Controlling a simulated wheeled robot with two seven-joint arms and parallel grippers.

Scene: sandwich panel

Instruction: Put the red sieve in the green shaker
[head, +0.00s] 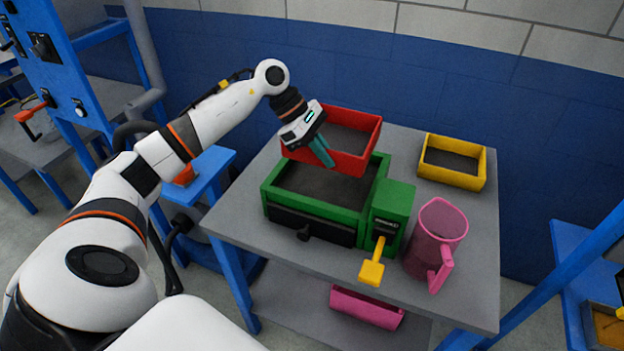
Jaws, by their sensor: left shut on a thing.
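The red sieve (361,164) is a rectangular frame with a dark mesh bottom. In the head view it is above and behind the green shaker (272,203), overlapping its back edge, and looks raised and slightly tilted. My left gripper (322,150) is shut on the near left part of the sieve's wall. The green shaker is an open box with a dark inside, a black front drawer with a knob, and a green motor housing with a yellow lever on its right. Whether the sieve touches the shaker's back rim is hard to tell. My right gripper is out of view.
A yellow sieve (453,177) lies at the back right of the grey table (266,246). A pink jug (433,243) stands right of the shaker. A pink tray (366,307) is on the lower shelf. A blue wall is behind; blue frames stand at both sides.

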